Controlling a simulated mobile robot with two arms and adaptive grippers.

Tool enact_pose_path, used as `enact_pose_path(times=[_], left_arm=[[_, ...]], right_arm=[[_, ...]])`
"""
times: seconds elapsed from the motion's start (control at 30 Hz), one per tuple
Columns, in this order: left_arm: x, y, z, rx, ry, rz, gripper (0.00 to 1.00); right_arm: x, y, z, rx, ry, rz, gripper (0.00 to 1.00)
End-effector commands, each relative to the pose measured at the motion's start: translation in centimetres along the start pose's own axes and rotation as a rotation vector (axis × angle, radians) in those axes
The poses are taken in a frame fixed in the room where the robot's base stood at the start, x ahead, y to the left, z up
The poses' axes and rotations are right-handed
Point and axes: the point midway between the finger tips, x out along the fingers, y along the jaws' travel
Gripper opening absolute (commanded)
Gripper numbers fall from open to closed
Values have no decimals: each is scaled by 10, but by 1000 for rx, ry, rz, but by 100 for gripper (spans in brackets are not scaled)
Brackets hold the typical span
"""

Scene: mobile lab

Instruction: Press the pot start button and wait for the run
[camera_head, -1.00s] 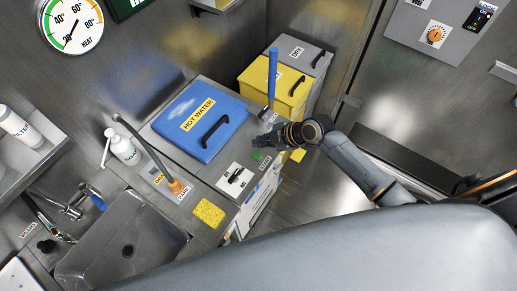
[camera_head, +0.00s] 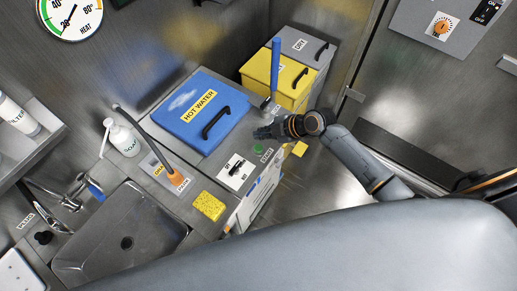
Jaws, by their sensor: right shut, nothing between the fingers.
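The pot is set into the counter under a blue lid (camera_head: 200,110) marked HOT WATER, with a black handle. A small green button (camera_head: 258,149) sits on the counter's front right part, beside a label that appears to read START. My right gripper (camera_head: 262,132) is shut and empty, just behind the green button in the picture and apart from it. A white switch plate (camera_head: 235,172) with a black lever lies left of the button. My left gripper is not in view.
A blue-handled tool (camera_head: 274,70) stands behind my right gripper, near the yellow bin (camera_head: 290,80) and grey bin (camera_head: 305,46). A yellow sponge (camera_head: 208,206), orange-based lever (camera_head: 178,181), soap bottle (camera_head: 122,139) and sink (camera_head: 125,235) are to the left.

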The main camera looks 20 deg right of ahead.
Motion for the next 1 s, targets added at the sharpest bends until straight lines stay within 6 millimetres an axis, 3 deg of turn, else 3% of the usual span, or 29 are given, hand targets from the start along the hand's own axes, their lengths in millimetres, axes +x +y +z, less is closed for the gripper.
enact_pose_path(times=[0.1,0.33,1.0], left_arm=[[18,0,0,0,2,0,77],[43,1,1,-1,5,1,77],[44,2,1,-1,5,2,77]], right_arm=[[17,-12,11,2,1,0,0],[36,-26,26,-1,1,0,0],[37,-26,26,0,1,0,0]])
